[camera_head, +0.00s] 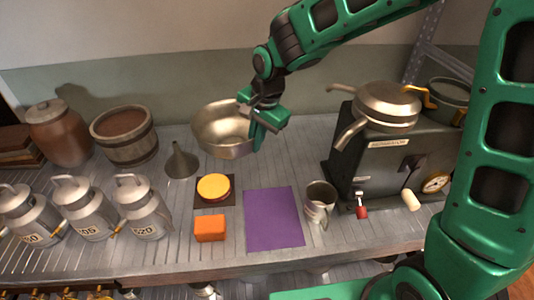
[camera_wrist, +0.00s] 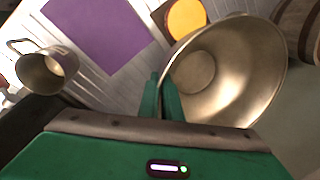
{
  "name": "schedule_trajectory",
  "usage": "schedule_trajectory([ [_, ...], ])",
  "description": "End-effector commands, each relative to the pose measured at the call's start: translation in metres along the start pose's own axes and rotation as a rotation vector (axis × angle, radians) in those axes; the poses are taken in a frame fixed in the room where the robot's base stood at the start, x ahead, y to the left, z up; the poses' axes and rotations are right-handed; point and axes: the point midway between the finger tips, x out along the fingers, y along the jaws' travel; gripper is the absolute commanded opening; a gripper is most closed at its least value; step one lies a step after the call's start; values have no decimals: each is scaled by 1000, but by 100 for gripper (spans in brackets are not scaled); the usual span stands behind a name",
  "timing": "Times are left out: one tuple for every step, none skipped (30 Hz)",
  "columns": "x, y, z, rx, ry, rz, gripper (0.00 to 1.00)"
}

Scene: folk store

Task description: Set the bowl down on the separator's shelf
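My gripper (camera_head: 262,128) is shut on the rim of a metal bowl (camera_head: 222,126), holding it tilted above the back of the shelf-like table. In the wrist view, the two green fingers (camera_wrist: 161,98) pinch the wall of the bowl (camera_wrist: 240,75) at its left edge; the bowl is empty. The separator (camera_head: 381,160) is a dark box with a label, a red-handled tap and a gauge, at the right. Its top carries a brass-coloured vessel with spouts (camera_head: 388,103). A dark metal pot (camera_head: 450,97) stands at its right rear.
A purple mat (camera_head: 273,219) lies bare in the middle, with a metal mug (camera_head: 319,201) to its right. Left of it are an orange block (camera_head: 210,228), a yellow-topped round thing (camera_head: 214,187) and a funnel (camera_head: 181,161). Milk cans (camera_head: 142,206), a wooden tub (camera_head: 125,136) and a brown crock (camera_head: 60,133) stand further left.

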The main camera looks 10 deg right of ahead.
Motion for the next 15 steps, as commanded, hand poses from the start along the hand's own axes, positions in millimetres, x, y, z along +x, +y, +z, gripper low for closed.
schedule_trajectory([
  [3, 3, -7, 5, 1, 0, 0],
  [5, 5, -11, 6, 1, 1, 0],
  [9, 8, -17, 6, 0, 1, 0],
  [12, 10, -22, 5, 0, 1, 0],
  [15, 13, -27, 5, -1, 1, 0],
  [19, 16, -35, 5, -1, 2, 0],
  [22, 19, -40, 4, -1, 2, 0],
  [25, 21, -45, 4, -1, 2, 0],
  [29, 24, -52, 2, -1, 2, 0],
  [32, 27, -57, 3, -1, 3, 0],
  [35, 30, -62, 1, -1, 3, 0],
  [39, 32, -69, 1, -1, 2, 0],
  [42, 34, -74, 1, -1, 1, 0],
  [45, 37, -78, -1, -2, 2, 0],
  [48, 39, -84, -2, -3, 2, 0],
])
